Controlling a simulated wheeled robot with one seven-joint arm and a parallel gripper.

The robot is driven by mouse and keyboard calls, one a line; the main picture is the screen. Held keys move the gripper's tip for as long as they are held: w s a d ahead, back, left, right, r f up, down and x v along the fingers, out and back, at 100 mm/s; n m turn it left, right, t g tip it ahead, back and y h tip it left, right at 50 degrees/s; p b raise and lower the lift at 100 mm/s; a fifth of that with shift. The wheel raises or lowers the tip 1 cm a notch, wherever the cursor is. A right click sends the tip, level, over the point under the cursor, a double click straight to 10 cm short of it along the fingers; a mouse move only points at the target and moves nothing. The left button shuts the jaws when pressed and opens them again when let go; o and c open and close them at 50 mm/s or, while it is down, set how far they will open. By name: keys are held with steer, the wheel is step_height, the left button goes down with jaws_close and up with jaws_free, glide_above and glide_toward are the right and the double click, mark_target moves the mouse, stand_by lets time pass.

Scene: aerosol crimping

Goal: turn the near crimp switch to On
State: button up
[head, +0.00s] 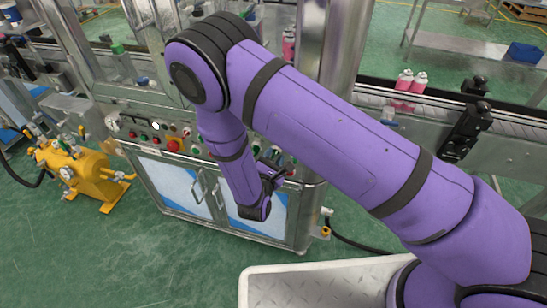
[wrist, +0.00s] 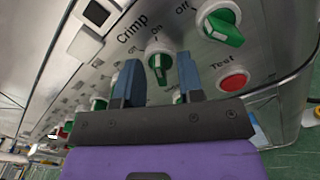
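The crimp switch (wrist: 160,66) is a green knob on a white round base, near the printed word Crimp in the wrist view. Its grip runs roughly up and down in the picture. My gripper (wrist: 158,60) has two blue fingers, apart, one on each side of the knob. A gap shows between the knob and each finger, so it is open and not closed on it. In the head view my gripper (head: 272,168) is at the right part of the panel front, and the switch there cannot be made out behind my arm.
Another green switch (wrist: 222,24) with an Off label sits at upper right in the wrist view. A red Test button (wrist: 234,81) is below it. More green knobs line the panel to the left. In the head view a red emergency button (head: 174,145) sits on the panel.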

steer(key=v, duration=1)
steer(key=shift+s, duration=0.35)
steer(key=shift+a, duration=0.15)
steer(key=w+d+r+m+g+h, duration=0.1)
steer(key=d+r+m+g+h, duration=0.2)
steer(key=d+r+m+g, duration=0.65)
steer(key=w+d+r+m+g+h, duration=0.25)
steer(key=d+r+m+g, duration=0.2)
steer(key=d+r, duration=0.85)
steer(key=s+d+r+m+y, duration=0.2)
steer(key=s+r+m+y, duration=0.2)
steer(key=s+r, duration=0.2)
steer(key=s+d+r+m+t+y, duration=0.1)
steer(key=s+d+r+m+y, duration=0.2)
steer(key=s+r, duration=0.4)
steer(key=s+d+r+m+t+y, duration=0.1)
steer(key=s+d+r+m+y, duration=0.2)
steer(key=s+r, duration=0.3)
step_height(320, 180, up, 3)
steer(key=shift+s+f+m+y, duration=0.1)
steer(key=shift+s+m+y, duration=0.15)
steer(key=shift+m+y, duration=0.65)
